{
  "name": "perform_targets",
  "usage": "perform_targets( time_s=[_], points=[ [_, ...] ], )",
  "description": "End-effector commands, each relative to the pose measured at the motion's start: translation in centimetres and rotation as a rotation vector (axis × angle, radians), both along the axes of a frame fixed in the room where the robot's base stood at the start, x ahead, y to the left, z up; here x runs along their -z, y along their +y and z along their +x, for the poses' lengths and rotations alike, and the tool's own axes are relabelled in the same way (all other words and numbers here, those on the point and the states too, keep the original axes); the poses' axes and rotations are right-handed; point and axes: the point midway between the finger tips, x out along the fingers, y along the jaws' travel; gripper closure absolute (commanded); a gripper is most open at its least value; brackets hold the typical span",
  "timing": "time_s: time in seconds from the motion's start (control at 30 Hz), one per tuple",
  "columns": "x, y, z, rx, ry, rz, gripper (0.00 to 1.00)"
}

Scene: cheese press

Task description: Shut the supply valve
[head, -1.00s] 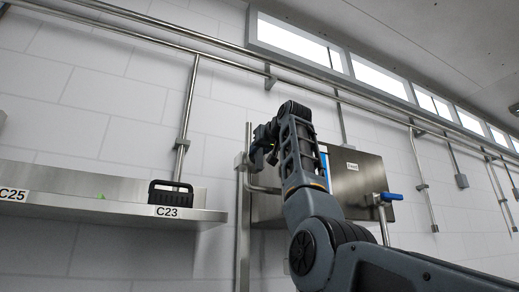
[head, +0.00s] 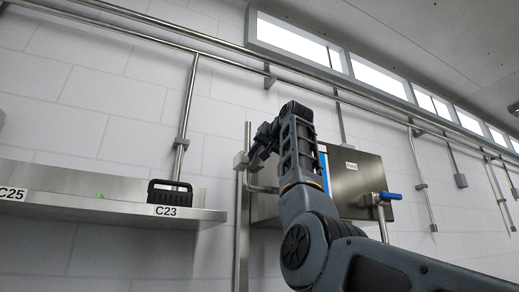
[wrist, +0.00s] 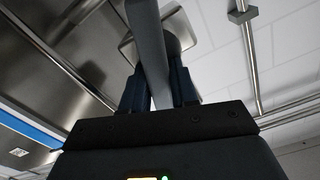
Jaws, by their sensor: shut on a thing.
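A valve (head: 241,160) sits on the upright steel pipe left of the steel cabinet in the head view. My gripper (head: 258,147) is at this valve, partly hidden behind my own wrist. In the wrist view my gripper (wrist: 160,88) has its two dark fingers closed on a long grey bar, the valve lever (wrist: 148,40), which runs up between them. The valve body behind the lever is partly hidden. I cannot read which valve is labelled supply.
The steel cabinet (head: 358,172) with a small label is close behind my arm. A steel shelf (head: 95,204) at the left bears a black-handled item (head: 170,192) above the C23 label. Pipes run along the wall above. The wall between shelf and pipe is clear.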

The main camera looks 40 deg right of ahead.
Motion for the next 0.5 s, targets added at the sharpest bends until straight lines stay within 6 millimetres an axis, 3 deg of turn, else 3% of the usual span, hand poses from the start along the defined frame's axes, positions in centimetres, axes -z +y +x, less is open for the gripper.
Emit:
perform_targets(
  time_s=[0.5],
  points=[
    [0.47,-0.77,-0.29,-0.001,-0.139,0.475,1.00]
  ],
)
